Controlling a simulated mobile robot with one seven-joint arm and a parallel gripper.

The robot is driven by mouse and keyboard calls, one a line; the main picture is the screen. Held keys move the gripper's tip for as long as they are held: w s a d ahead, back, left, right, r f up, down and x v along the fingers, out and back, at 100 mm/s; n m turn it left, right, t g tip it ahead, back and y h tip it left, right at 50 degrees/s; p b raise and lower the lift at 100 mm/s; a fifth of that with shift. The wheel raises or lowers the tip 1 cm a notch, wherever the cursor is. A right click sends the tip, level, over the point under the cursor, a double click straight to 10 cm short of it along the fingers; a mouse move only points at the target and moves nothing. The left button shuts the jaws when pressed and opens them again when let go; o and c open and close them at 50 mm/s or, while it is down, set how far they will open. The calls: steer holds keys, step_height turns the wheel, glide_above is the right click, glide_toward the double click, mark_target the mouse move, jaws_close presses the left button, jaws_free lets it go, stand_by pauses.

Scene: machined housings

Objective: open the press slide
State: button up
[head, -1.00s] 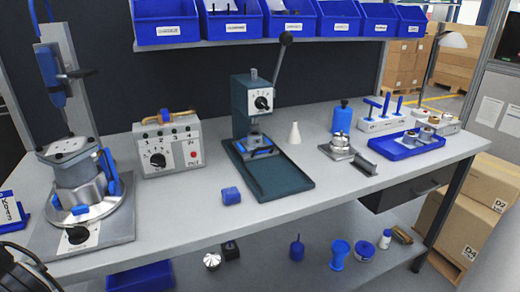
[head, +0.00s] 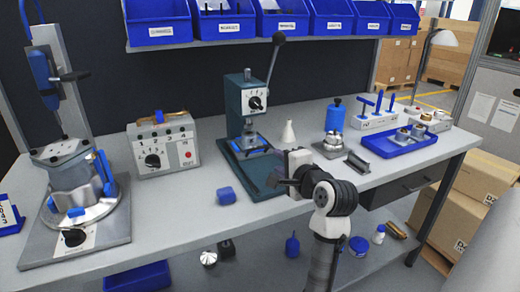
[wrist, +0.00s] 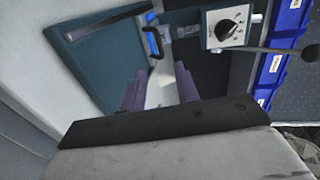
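The press (head: 247,105) stands mid-bench, teal, with a white dial plate and a long ball-ended lever. A blue-trimmed part (head: 248,142) sits under its head, above a flat teal base (head: 240,172). I cannot tell how far the slide is open. My gripper (head: 277,180) is over the right front of the base, partly hiding it. In the wrist view its two fingers (wrist: 160,88) are apart, with nothing visibly held between them. The teal base (wrist: 100,60) lies left of them there, and the blue part (wrist: 152,42) and dial plate (wrist: 228,26) lie beyond.
A white cone (head: 288,132) stands close right of the press. A metal fixture (head: 330,145) and a blue tray (head: 405,147) are further right. A control box (head: 163,146) stands at the left. Blue bins hang above.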

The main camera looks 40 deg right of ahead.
mark_target(259, 148)
steer(key=shift+d+f, duration=0.1)
steer(key=shift+d, duration=0.1)
steer(key=p+x, duration=0.1)
steer(key=x, duration=1.2)
steer(key=shift+w, duration=0.25)
steer(key=shift+c, duration=0.2)
jaws_close()
